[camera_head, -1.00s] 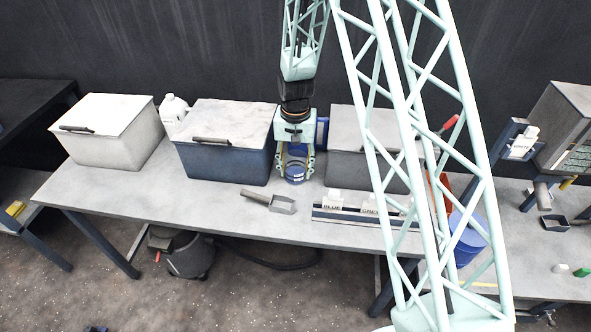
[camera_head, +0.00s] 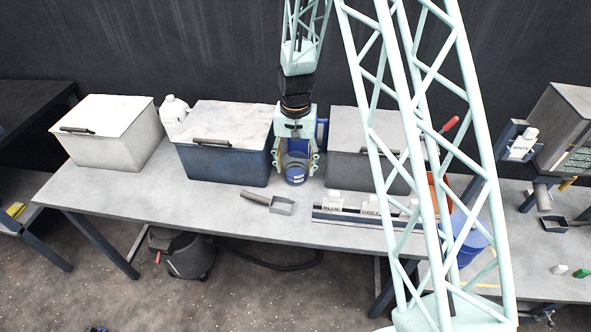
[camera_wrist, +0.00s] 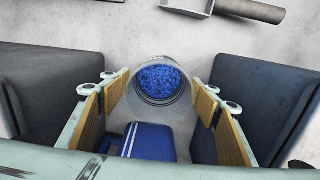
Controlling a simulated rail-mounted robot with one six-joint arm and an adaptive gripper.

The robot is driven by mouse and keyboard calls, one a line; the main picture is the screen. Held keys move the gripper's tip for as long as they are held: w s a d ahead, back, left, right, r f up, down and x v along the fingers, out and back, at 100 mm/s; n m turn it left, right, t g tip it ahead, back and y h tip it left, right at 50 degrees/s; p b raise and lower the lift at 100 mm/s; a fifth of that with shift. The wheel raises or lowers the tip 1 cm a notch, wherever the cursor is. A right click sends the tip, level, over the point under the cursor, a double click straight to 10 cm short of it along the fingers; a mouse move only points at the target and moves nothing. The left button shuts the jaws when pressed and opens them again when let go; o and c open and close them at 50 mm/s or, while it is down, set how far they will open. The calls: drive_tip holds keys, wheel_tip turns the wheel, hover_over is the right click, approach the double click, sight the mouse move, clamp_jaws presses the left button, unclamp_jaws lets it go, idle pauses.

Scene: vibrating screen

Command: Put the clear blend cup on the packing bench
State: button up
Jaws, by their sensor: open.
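The clear blend cup (camera_head: 295,176) stands upright on the grey table between the blue bin and the grey bin, with blue granules in its bottom. The wrist view also shows the clear cup (camera_wrist: 160,82) from above, between and just beyond the fingertips. My gripper (camera_head: 296,170) is open, pointing down over the cup, with one finger on each side. In the wrist view my gripper (camera_wrist: 160,95) shows gaps between its tan pads and the cup. I cannot tell which surface is the packing bench.
The blue bin (camera_head: 222,163) and grey bin (camera_head: 345,165) closely flank my gripper. A blue object (camera_wrist: 148,140) stands behind the cup. A metal scoop (camera_head: 270,201) and a labelled rack (camera_head: 350,216) lie in front. The left part of the table front is clear.

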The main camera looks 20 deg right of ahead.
wheel_tip(320, 180, up, 10)
drive_tip(key=p, duration=0.1)
idle(0.4)
drive_tip(key=shift+r, duration=0.1)
idle(0.8)
drive_tip(key=s+r+n+t, duration=0.1)
drive_tip(key=s+r, duration=0.9)
drive_tip(key=r, duration=0.4)
drive_tip(key=s+r+n+t, duration=0.1)
drive_tip(key=s+r, duration=0.8)
drive_tip(key=r, duration=0.4)
drive_tip(key=s+r+n+t, duration=0.1)
drive_tip(key=s+r, duration=0.2)
drive_tip(key=s, duration=0.9)
drive_tip(key=s+d+r+n, duration=0.1)
drive_tip(key=s+r, duration=0.3)
drive_tip(key=s, duration=0.9)
drive_tip(key=shift+s+n+t, duration=0.15)
drive_tip(key=shift+n+t, duration=0.15)
drive_tip(key=shift+t, duration=0.1)
drive_tip(key=shift+o, duration=0.7)
